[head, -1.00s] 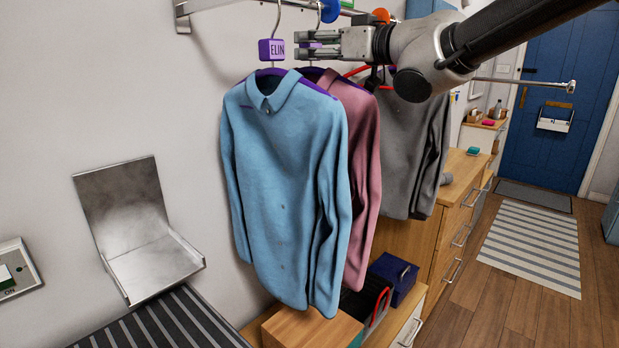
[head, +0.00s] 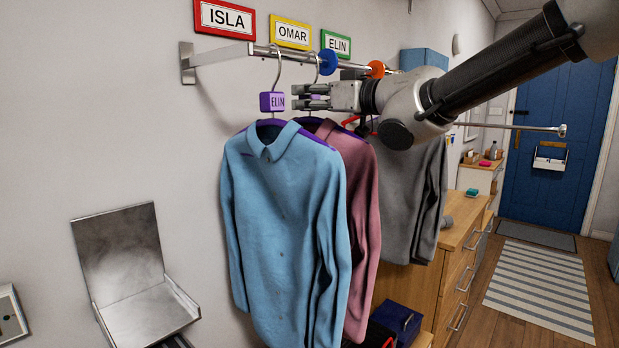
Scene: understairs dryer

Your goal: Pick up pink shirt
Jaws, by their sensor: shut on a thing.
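The pink shirt (head: 362,205) hangs on a hanger from the wall rail, partly hidden behind a blue shirt (head: 282,215). My gripper (head: 303,97) is above the pink shirt, level with the hanger tags. It is shut on a purple tag (head: 313,98), which looks to be on the pink shirt's hanger; the fingers hide much of it. The blue shirt's hanger has a purple tag reading ELIN (head: 272,102), just left of my fingertips. I cannot tell whether the fingertips touch that tag.
The rail (head: 225,55) carries a blue disc (head: 328,62) and an orange disc (head: 375,69). A grey garment (head: 412,200) hangs right of the pink shirt. Name signs ISLA (head: 224,17), OMAR (head: 290,32) and ELIN (head: 336,44) are above.

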